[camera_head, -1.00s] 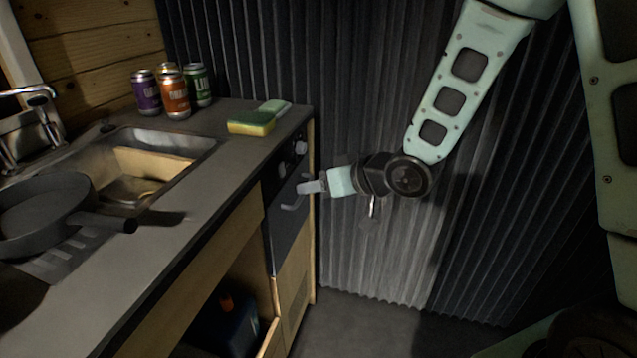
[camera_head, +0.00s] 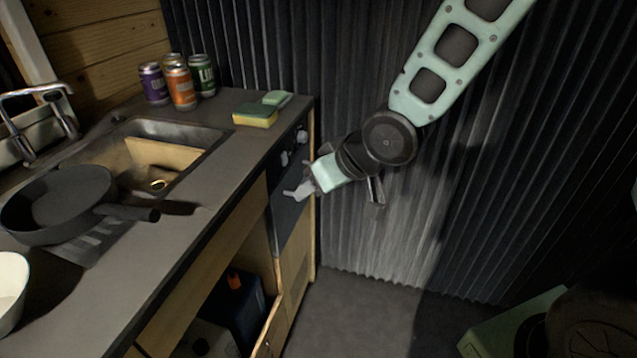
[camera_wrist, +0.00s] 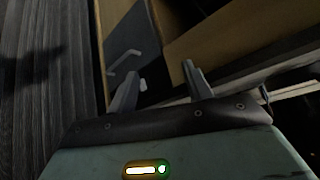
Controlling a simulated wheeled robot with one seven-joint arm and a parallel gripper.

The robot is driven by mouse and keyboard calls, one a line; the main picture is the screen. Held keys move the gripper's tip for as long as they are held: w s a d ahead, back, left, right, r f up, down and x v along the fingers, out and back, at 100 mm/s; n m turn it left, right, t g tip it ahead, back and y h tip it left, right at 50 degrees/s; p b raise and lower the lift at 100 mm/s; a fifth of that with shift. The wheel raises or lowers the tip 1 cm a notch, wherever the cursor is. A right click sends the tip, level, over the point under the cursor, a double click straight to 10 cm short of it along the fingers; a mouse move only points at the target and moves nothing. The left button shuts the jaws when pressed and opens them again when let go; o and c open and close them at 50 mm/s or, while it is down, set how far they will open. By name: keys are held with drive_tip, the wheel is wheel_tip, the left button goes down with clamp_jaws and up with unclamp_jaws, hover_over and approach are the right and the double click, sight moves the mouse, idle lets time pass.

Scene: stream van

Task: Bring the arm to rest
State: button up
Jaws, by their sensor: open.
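My gripper (camera_head: 302,180) is in front of the black appliance panel at the right end of the counter. It points left and slightly down, and its jaws are apart with nothing seen between them. In the wrist view my gripper (camera_wrist: 160,80) shows two separate grey fingers, with the dark appliance front and its handle (camera_wrist: 123,62) ahead of them. My arm comes down from the upper right in the head view. The black appliance front (camera_head: 291,205) with knobs is partly hidden behind my gripper; I cannot tell if a finger touches it.
The counter (camera_head: 215,185) holds several cans (camera_head: 180,87), a sponge (camera_head: 255,115), a sink (camera_head: 170,135), a dark pan (camera_head: 60,205) and a white bowl (camera_head: 10,285). An open cabinet (camera_head: 225,290) lies below.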

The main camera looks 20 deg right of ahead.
drive_tip(key=s+r+n+g+h+p, duration=0.1)
drive_tip(key=s+r+g+p, duration=0.2)
drive_tip(key=s, duration=0.8)
drive_tip(key=s+a+r+n+g+h+p, duration=0.1)
drive_tip(key=s+r+n+g+h+p, duration=0.1)
drive_tip(key=s+r, duration=0.5)
drive_tip(key=s+g+p, duration=0.1)
drive_tip(key=s+p, duration=0.1)
drive_tip(key=s, duration=0.2)
drive_tip(key=shift+a+r+g+h, duration=0.25)
drive_tip(key=shift+r+g+h, duration=0.05)
drive_tip(key=shift+r+g, duration=0.1)
